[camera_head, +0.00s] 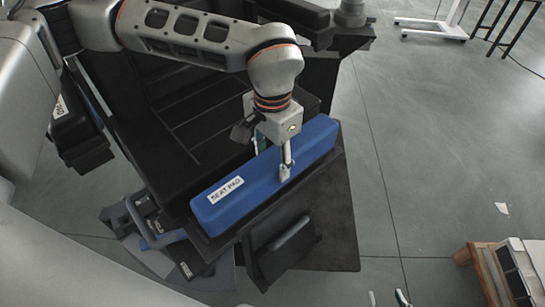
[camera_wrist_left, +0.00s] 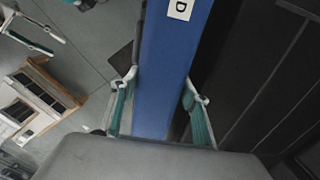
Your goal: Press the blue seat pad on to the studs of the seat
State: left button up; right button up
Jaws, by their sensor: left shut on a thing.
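The blue seat pad (camera_head: 240,195) is a long block with a white SEAT PAD label. It lies along the front of a black seat (camera_head: 205,130), slanting up to the right in the head view. My left gripper (camera_head: 272,163) comes down over the pad from above, with a finger on each long side. In the left wrist view the pad (camera_wrist_left: 165,60) runs between the two fingers of my left gripper (camera_wrist_left: 161,86), which is shut on it. Any studs are hidden, and I cannot tell whether the pad is fully seated.
A wooden crate (camera_head: 490,272) is at lower right. Grey floor (camera_head: 430,150) is open on the right.

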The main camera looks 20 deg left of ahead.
pick_arm(q)
jog(key=shift+f, duration=1)
dwell(0.9)
pick_arm(e)
jog(key=shift+w+r, duration=0.1)
jog(key=shift+r, duration=0.1)
dwell(0.5)
pick_arm(q)
jog(key=shift+f, duration=0.25)
pick_arm(e)
jog(key=shift+w+r, duration=0.1)
jog(key=shift+r, duration=0.1)
dwell(1.4)
pick_arm(q)
jog(key=o, duration=1.7)
jog(key=shift+o, duration=0.3)
jog(key=shift+w+r, duration=0.15)
jog(key=shift+r, duration=0.05)
jog(key=shift+r+p, duration=0.3)
jog(key=shift+p, duration=0.15)
pick_arm(e)
jog(key=shift+w+r, duration=0.15)
jog(key=shift+r, duration=0.2)
pick_arm(q)
jog(key=shift+r, duration=0.2)
jog(key=shift+o, duration=0.3)
jog(key=shift+r, duration=0.1)
pick_arm(e)
jog(key=shift+w+r, duration=0.15)
jog(key=shift+r, duration=0.15)
